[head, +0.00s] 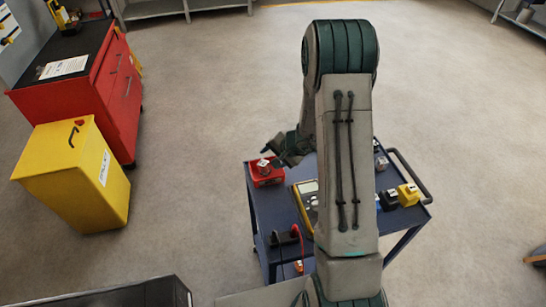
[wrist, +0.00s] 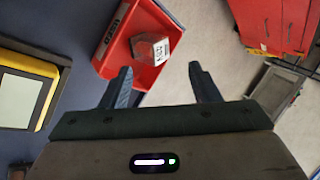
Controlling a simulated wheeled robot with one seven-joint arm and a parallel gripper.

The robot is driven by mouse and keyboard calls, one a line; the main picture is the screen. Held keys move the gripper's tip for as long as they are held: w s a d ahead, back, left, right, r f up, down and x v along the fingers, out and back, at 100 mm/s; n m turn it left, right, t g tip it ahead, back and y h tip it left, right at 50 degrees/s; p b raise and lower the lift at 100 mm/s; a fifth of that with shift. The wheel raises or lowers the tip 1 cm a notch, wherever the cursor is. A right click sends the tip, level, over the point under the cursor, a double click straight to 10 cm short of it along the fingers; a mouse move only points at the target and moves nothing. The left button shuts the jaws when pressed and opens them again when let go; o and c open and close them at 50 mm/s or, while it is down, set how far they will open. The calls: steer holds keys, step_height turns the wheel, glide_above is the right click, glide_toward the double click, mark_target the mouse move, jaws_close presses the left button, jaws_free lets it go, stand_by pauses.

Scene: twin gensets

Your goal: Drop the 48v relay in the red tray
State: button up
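The red tray (head: 268,181) sits at the far left corner of the blue cart top; it also shows in the wrist view (wrist: 112,62). A small clear-cased relay (wrist: 150,48) with a white label lies inside the tray, toward one end; its print is too small to read surely. It shows in the head view (head: 263,163) as a small greyish block. My gripper (wrist: 160,68) is open and empty, its two fingers apart just beside the relay. In the head view my gripper (head: 277,153) is over the tray's far side, partly hidden by the arm.
A yellow multimeter (head: 306,205) lies beside the tray on the cart (head: 262,218). Black (head: 388,201) and yellow (head: 409,195) blocks stand at the cart's right. A black item (head: 284,238) with a red lead lies in front. A yellow bin (head: 75,180) and red cabinet (head: 117,95) stand left.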

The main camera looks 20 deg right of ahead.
steer(key=v, duration=1.4)
steer(key=s+a+r+n+h+b, duration=0.1)
steer(key=s+a+r+n, duration=0.1)
steer(key=s, duration=0.5)
steer(key=s+a+r+n+g+h, duration=0.1)
steer(key=s+a+r+n+h, duration=0.1)
steer(key=s+r+n, duration=0.2)
steer(key=s+a+r+n+h+b, duration=0.1)
steer(key=s+a+r+n, duration=0.2)
steer(key=s+r, duration=0.3)
steer(key=s, duration=0.4)
steer(key=shift+s+r+g+b, duration=0.2)
steer(key=shift+r+g+b, duration=0.1)
steer(key=shift+r+g, duration=0.1)
